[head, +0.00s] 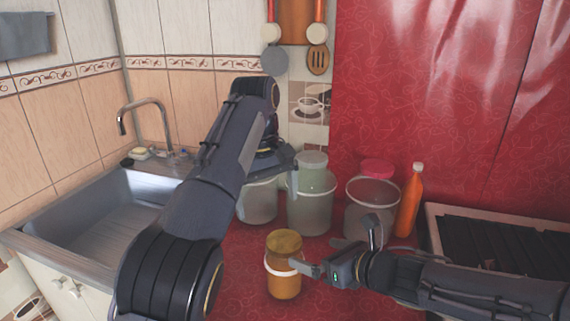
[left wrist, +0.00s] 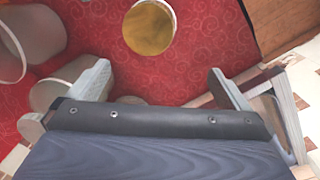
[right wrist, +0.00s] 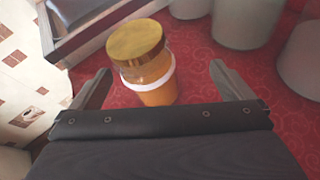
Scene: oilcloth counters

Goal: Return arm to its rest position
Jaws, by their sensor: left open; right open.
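My left gripper (head: 272,188) is raised over the counter in front of the containers at the back, its jaws open and empty; it also shows in the left wrist view (left wrist: 160,84). My right gripper (head: 338,248) is low over the red counter, its jaws open and empty. It is just right of an orange jar with a golden lid and a white band (head: 284,280). In the right wrist view the jar (right wrist: 150,80) stands upright ahead of the open fingers. In the left wrist view the golden lid (left wrist: 149,27) shows beyond the fingers.
Translucent containers (head: 312,208) and one with a pink lid (head: 372,207) stand behind the jar. An orange bottle (head: 409,206) stands beside them. A sink (head: 95,225) is at left, a dark rack or hob (head: 500,250) at right. Utensils (head: 318,58) hang on the wall.

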